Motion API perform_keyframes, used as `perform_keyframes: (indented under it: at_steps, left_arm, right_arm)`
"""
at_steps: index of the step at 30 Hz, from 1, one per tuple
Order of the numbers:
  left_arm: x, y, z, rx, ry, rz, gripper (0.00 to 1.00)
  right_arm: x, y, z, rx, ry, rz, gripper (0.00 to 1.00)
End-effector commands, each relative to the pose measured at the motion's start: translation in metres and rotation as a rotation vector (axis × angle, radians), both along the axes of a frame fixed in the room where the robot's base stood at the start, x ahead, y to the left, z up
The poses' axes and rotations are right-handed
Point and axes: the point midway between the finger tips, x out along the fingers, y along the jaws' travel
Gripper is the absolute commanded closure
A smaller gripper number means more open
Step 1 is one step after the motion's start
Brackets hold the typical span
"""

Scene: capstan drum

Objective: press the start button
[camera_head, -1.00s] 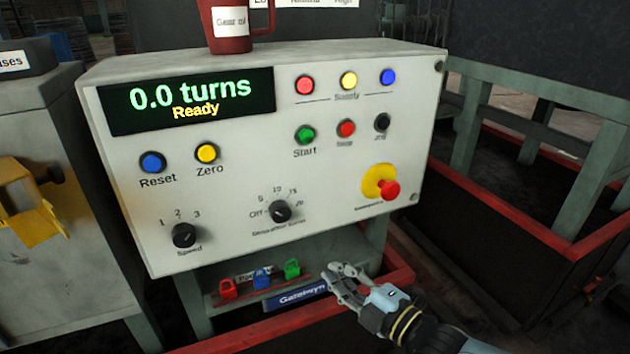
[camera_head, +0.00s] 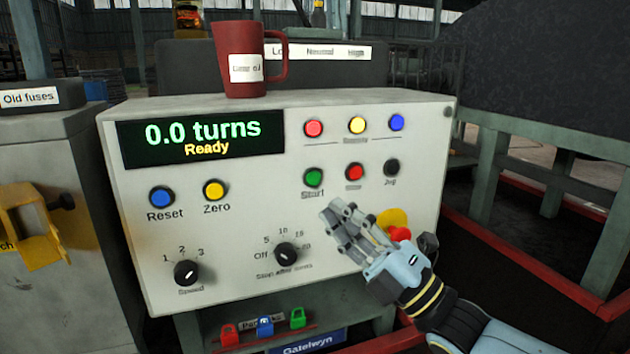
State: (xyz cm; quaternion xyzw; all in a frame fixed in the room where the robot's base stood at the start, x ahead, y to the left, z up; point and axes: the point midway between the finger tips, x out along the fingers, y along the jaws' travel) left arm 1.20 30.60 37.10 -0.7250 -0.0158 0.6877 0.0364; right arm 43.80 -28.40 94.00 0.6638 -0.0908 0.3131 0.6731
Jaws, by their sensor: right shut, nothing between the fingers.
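The green Start button (camera_head: 314,177) is on the front of the pale control box (camera_head: 240,240), right of the middle, with the label Start under it. The display (camera_head: 203,141) reads "0.0 turns" and "Ready". My right gripper (camera_head: 340,212) is shut and empty. Its fingertips are just below and right of the Start button in the picture; I cannot tell how far they are from the panel. The gripper partly covers the red emergency knob (camera_head: 400,234) and its yellow surround (camera_head: 391,217). My left gripper is not in view.
Close to Start are a red button (camera_head: 354,172) and a black Jog button (camera_head: 391,167). A dial (camera_head: 286,254) sits below. A red mug (camera_head: 238,60) stands on top of the box. Coloured padlocks (camera_head: 265,327) hang underneath. Red-edged railing is at the right.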

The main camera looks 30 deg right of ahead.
Motion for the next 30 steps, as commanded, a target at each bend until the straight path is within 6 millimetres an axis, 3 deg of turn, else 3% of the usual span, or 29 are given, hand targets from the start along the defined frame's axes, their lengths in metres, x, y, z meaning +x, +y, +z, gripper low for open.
perform_keyframes:
  at_steps: [7,21,30]
  left_arm:
    - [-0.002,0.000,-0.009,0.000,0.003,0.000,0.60]
    - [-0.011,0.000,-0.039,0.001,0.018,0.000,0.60]
    - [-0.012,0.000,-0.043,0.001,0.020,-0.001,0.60]
  right_arm:
    - [0.014,-0.003,-0.003,-0.001,0.001,-0.001,1.00]
    - [0.074,-0.018,-0.003,0.000,0.001,-0.001,1.00]
    - [0.086,-0.021,-0.001,0.001,0.002,-0.001,1.00]
